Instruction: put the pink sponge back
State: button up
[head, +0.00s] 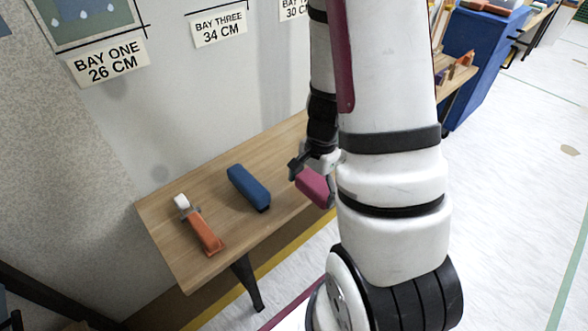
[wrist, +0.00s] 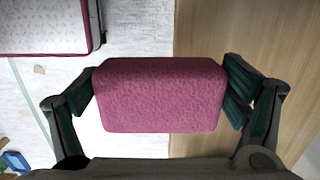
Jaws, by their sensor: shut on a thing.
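The pink sponge (wrist: 160,95) is a rounded block held between the two fingers of my gripper (wrist: 162,90) in the wrist view. Both fingertips press on its short ends. In the head view my gripper (head: 313,167) is over the right part of the wooden table, near its front edge, with the pink sponge (head: 314,188) below it. Part of the sponge is hidden by my arm. In the wrist view the sponge overlaps the table edge, with floor to its left and wood to its right. I cannot tell its exact height above the table.
A blue block (head: 248,188) and an orange-handled tool with a white end (head: 200,228) lie on the wooden table (head: 165,222). A wall with bay labels (head: 107,62) stands behind. A blue cabinet (head: 485,50) is at the upper right. Pale floor (head: 510,190) is open at right.

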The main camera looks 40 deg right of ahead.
jog(key=w+d, duration=0.1)
jog(key=w, duration=0.3)
jog(key=w+d+f, duration=0.1)
jog(key=w, duration=0.3)
jog(key=w+d+b, duration=0.1)
jog(key=w, duration=0.3)
jog(key=shift+d+f, duration=0.15)
jog(key=shift+d, duration=0.25)
jog(key=shift+w+f+b, duration=0.1)
jog(key=shift+f+b, duration=0.65)
jog(key=shift+f, duration=0.95)
jog(key=shift+f, duration=0.15)
jog(key=o, duration=1.6)
